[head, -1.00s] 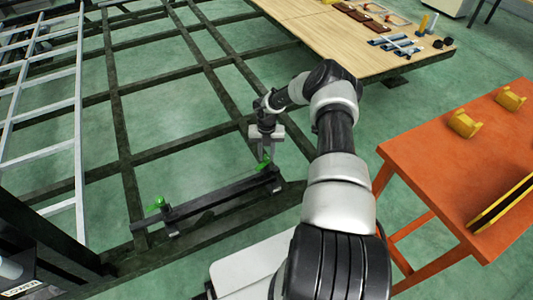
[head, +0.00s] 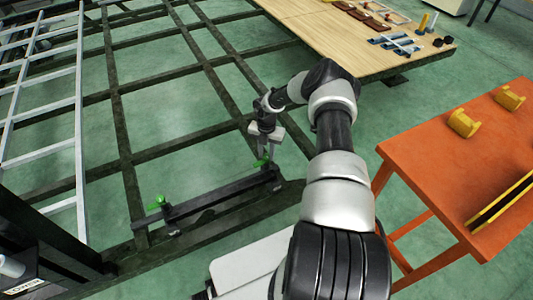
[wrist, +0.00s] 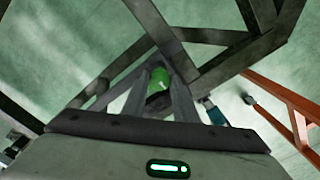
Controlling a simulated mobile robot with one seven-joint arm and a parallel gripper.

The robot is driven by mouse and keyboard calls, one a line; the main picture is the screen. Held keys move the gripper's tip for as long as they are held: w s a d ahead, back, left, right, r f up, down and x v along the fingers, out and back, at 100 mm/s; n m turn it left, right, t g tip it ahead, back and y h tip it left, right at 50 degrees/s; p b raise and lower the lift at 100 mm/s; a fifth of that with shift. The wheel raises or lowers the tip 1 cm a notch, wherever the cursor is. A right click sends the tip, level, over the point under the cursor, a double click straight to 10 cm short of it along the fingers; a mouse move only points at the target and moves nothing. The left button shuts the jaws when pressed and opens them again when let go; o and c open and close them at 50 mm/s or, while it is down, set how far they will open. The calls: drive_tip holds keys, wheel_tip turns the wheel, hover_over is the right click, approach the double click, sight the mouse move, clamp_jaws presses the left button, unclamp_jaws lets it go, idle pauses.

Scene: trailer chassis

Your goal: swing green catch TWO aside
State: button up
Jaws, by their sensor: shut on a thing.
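Two green catches sit on a dark bar that lies across the chassis frame. One green catch (head: 262,161) is at the bar's right end, and the other green catch (head: 159,201) is at its left end. I cannot read a number on either. My gripper (head: 263,155) points down at the right-hand catch and is shut on it. In the wrist view the green catch (wrist: 159,78) shows between the tips of my gripper (wrist: 160,92). The fingers partly cover it.
The dark chassis beams (head: 128,150) surround open floor. An orange table (head: 450,165) with yellow blocks stands at the right. A wooden deck (head: 340,50) with small parts is at the back. A pale ladder-like frame (head: 78,130) is at the left, above a dark post with a label reading LOWER (head: 22,287).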

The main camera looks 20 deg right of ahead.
sight(266, 156)
drive_tip(key=o, duration=1.1)
drive_tip(key=shift+c, duration=0.2)
wheel_tip(266, 156, up, 18)
drive_tip(key=p, duration=0.3)
drive_tip(key=shift+f, duration=0.25)
